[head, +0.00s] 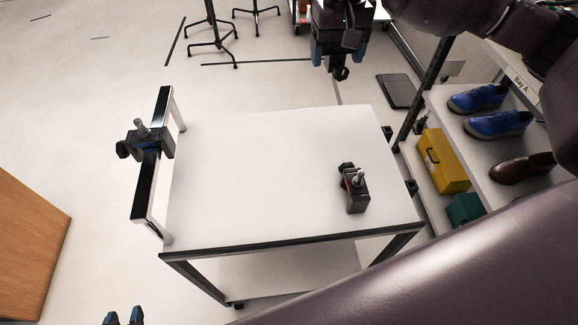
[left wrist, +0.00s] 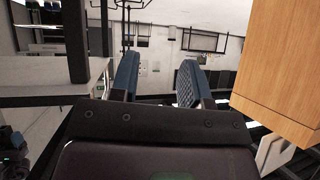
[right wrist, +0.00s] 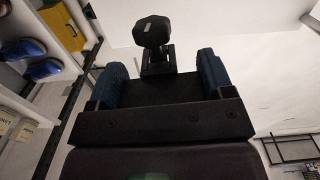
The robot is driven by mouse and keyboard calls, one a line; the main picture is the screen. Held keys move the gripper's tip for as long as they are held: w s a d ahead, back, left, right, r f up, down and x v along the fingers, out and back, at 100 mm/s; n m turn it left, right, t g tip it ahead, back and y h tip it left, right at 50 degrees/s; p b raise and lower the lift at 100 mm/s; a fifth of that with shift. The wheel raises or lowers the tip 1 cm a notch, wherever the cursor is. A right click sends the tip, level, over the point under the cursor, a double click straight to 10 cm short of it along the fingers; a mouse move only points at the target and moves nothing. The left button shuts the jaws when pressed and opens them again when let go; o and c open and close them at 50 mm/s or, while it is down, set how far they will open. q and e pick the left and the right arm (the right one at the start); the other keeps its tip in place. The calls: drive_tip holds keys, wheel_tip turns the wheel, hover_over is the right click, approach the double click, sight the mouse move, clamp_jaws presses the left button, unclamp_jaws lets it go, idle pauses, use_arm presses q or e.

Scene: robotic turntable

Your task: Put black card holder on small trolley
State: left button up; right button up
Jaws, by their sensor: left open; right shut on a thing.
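The small trolley (head: 265,150) has a white top and a black handle bar along its left side. My right gripper (head: 338,52) is beyond the trolley's far edge, shut on a small black thing, which I take for the black card holder (head: 341,73). In the right wrist view the card holder (right wrist: 153,32) sticks out past the fingers of my right gripper (right wrist: 165,88), with a rounded head and a narrow neck. Its lower part is hidden. My left gripper (head: 124,316) is open and empty, low at the left; its fingers show apart in the left wrist view (left wrist: 157,80).
A black clamp-like device (head: 354,188) stands on the trolley top near its right front. Another (head: 147,142) sits on the handle bar. A shelf with blue shoes (head: 497,124) and a yellow box (head: 442,160) is at right. Most of the top is bare.

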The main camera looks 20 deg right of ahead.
wheel_tip(320, 180, down, 2)
drive_tip(key=w+d+b, duration=0.2)
drive_tip(key=w, duration=0.1)
drive_tip(key=b, duration=0.2)
approach(326, 134)
wheel_tip(326, 134, down, 6)
drive_tip(key=shift+w+r+b, duration=0.1)
drive_tip(key=shift+b, duration=0.25)
use_arm(q)
wheel_tip(326, 134, down, 6)
drive_tip(key=s+g, duration=0.1)
drive_tip(key=shift+s, duration=0.15)
use_arm(e)
drive_tip(key=shift+r, duration=0.1)
drive_tip(key=o, duration=0.6)
drive_tip(key=shift+f, duration=0.2)
drive_tip(key=o, duration=0.4)
use_arm(q)
drive_tip(key=shift+f, duration=0.1)
use_arm(e)
drive_tip(key=shift+o, duration=0.2)
